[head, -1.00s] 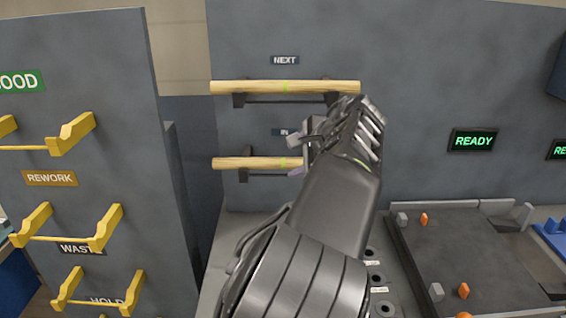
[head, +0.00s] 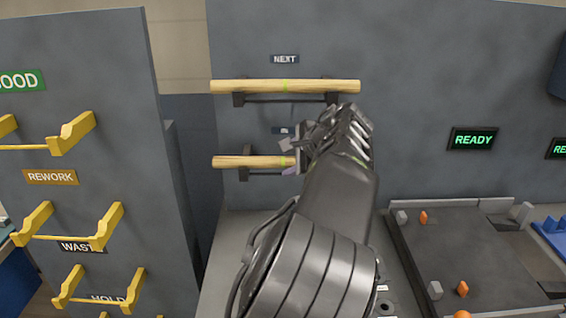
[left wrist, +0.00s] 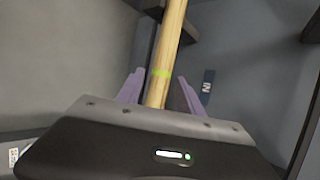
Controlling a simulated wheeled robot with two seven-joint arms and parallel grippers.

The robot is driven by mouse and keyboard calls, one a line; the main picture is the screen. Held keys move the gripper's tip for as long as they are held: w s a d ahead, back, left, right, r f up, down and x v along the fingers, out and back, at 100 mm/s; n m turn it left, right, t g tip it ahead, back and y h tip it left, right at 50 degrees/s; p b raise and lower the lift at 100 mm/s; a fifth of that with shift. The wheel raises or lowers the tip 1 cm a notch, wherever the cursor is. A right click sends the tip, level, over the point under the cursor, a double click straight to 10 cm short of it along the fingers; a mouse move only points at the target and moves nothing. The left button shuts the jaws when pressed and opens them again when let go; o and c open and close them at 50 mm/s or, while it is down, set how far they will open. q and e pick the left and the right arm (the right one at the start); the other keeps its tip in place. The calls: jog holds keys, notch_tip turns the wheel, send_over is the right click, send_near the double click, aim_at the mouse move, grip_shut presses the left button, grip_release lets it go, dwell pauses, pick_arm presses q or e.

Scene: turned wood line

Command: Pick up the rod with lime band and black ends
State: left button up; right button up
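A light wooden rod with a lime band (head: 245,162) lies on the lower wall bracket, under the "IN" label. Its right part is hidden behind my left arm, and I see no black end on it. My left gripper (head: 288,155) is at this rod near its band. In the left wrist view the rod (left wrist: 172,40) runs between the two purple fingers (left wrist: 160,76), with the lime band near their tips. The fingers are apart, with gaps to the rod. A second wooden rod with a lime band (head: 250,87) lies on the "NEXT" bracket above. My right gripper is not in view.
A grey panel with yellow holders (head: 75,228) labelled GOOD, REWORK, WASTE and HOLD stands at the left. A dark tray (head: 470,250) with small grey and orange blocks is at the right. A "READY" display (head: 473,140) is on the back wall.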

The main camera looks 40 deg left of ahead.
pick_arm(q)
grip_shut()
jog(key=shift+r, duration=0.15)
dwell(0.6)
jog(key=shift+s+d+r, duration=0.1)
jog(key=shift+s+r, duration=0.05)
jog(key=shift+r, duration=0.05)
notch_tip(320, 180, up, 6)
jog(key=s+d+b, duration=0.7)
jog(key=s+d, duration=0.5)
jog(key=s, duration=0.3)
jog(key=shift+s+r, duration=0.2)
jog(key=shift+s, duration=0.15)
